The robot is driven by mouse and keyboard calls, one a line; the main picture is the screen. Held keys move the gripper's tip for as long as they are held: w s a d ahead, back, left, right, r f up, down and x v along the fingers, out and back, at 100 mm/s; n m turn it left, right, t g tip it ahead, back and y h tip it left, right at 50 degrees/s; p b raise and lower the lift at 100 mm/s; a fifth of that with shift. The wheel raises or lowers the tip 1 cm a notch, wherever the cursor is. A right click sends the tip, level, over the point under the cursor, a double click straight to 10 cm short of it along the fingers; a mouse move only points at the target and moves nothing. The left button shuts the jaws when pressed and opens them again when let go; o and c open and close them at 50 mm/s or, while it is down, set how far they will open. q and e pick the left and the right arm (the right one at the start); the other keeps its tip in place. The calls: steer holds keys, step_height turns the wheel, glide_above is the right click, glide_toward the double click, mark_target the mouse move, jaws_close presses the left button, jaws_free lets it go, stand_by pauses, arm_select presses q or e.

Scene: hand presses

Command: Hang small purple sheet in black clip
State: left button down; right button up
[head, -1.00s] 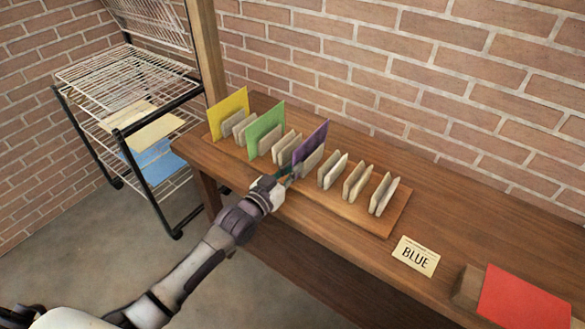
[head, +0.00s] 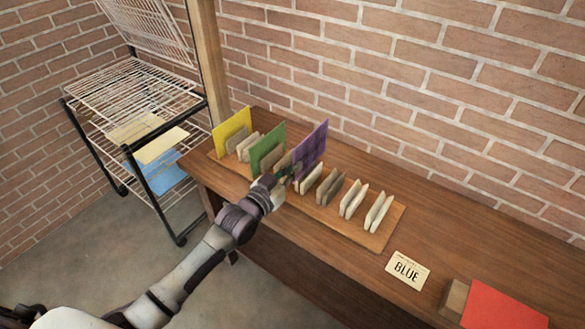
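The small purple sheet (head: 311,150) stands upright at the wooden rack (head: 392,238) on the bench in the head view, right of the green sheet. My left gripper (head: 286,173) is at the purple sheet's near lower edge and appears shut on it, though the fingertips are small and partly hidden. The sheet sits slightly high against the rack's dividers. I cannot make out a black clip. My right gripper is not in view.
A yellow sheet (head: 232,130) and a green sheet (head: 266,148) stand in the rack. A wire drying rack (head: 135,90) stands left, holding cream and blue sheets.

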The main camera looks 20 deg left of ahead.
arm_select(q)
steer(key=p+v, duration=0.4)
steer(key=v, duration=0.3)
stand_by(0.6)
stand_by(0.4)
